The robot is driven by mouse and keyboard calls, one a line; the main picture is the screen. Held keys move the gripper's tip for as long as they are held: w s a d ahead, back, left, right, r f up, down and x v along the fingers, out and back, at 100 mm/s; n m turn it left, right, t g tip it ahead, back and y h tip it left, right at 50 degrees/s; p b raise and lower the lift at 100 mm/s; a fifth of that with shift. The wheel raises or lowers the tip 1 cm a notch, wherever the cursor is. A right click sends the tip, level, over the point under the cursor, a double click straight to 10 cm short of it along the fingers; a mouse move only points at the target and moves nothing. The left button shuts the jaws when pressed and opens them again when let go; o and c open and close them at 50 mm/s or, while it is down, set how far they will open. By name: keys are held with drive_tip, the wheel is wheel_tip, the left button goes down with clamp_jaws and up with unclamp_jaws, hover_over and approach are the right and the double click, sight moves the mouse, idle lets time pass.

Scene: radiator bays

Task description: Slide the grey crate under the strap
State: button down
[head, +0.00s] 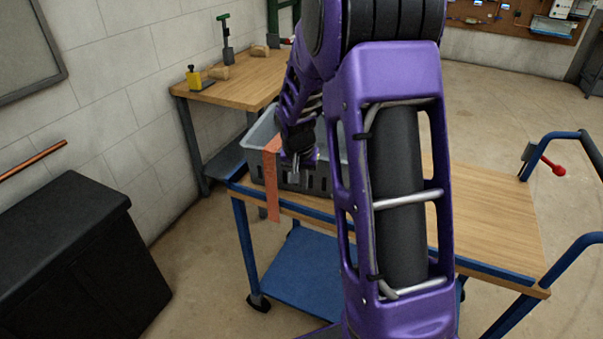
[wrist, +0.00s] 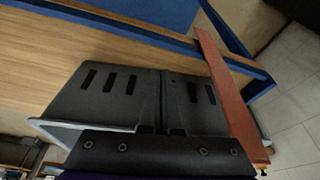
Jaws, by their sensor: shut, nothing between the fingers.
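The grey crate (head: 325,182) stands on the wooden top of a blue cart, partly hidden behind my arm. Its slotted wall (wrist: 108,80) fills the middle of the wrist view. An orange strap (head: 272,190) runs down across the front of the crate near its left end and hangs past the cart's edge. In the wrist view the strap (wrist: 232,100) slants along the crate's right side. Where its upper end goes is unclear. My gripper (head: 303,172) is shut and empty, just right of the strap, close to the crate's front wall. Contact cannot be told.
The cart top (head: 490,215) is bare to the right of my arm. Blue handle bars (head: 570,140) rise at the right. A wooden bench (head: 245,75) with clamps stands behind. A black cabinet (head: 75,245) stands at the left, with clear floor between it and the cart.

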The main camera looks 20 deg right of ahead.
drive_tip(key=x, duration=0.4)
drive_tip(key=shift+f, duration=0.15)
drive_tip(key=w, duration=0.1)
drive_tip(key=w+d, duration=0.1)
drive_tip(key=shift+w+d+f, duration=0.3)
drive_tip(key=shift+w+d, duration=0.35)
drive_tip(key=shift+w, duration=0.2)
drive_tip(key=shift+w+d, duration=0.5)
drive_tip(key=shift+w, duration=0.3)
drive_tip(key=shift+w+d, duration=0.55)
drive_tip(key=shift+w, duration=0.25)
drive_tip(key=shift+s+a, duration=0.1)
